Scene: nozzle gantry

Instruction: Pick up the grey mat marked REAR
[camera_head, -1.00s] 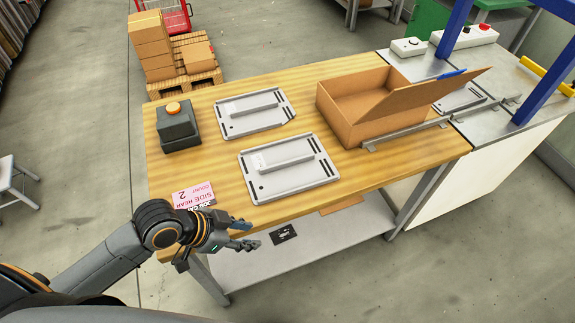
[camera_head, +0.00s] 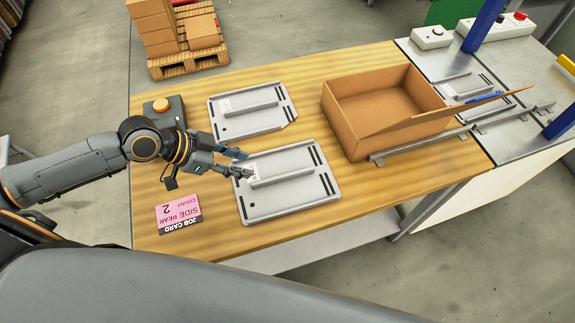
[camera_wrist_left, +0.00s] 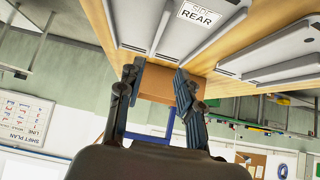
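Two pale grey mats with raised bars lie on the wooden table. The near mat (camera_head: 268,206) also shows at the top of the left wrist view (camera_wrist_left: 150,22), where its white label (camera_wrist_left: 197,15) reads REAR. The far mat (camera_head: 250,123) shows at the right of the left wrist view (camera_wrist_left: 285,71); its label is too small or cut off to read. My left gripper (camera_head: 243,163) is open and empty, with its fingertips over the near mat's left end, by the label. I cannot tell whether they touch it. My right gripper is out of view.
A pink job card (camera_head: 178,212) reading SIDE REAR, COUNT 2 lies at the table's left front. A dark box with an orange button (camera_head: 161,105) stands behind my left wrist. An open cardboard box (camera_head: 350,125) stands right of the mats, beside a metal rail (camera_head: 420,143).

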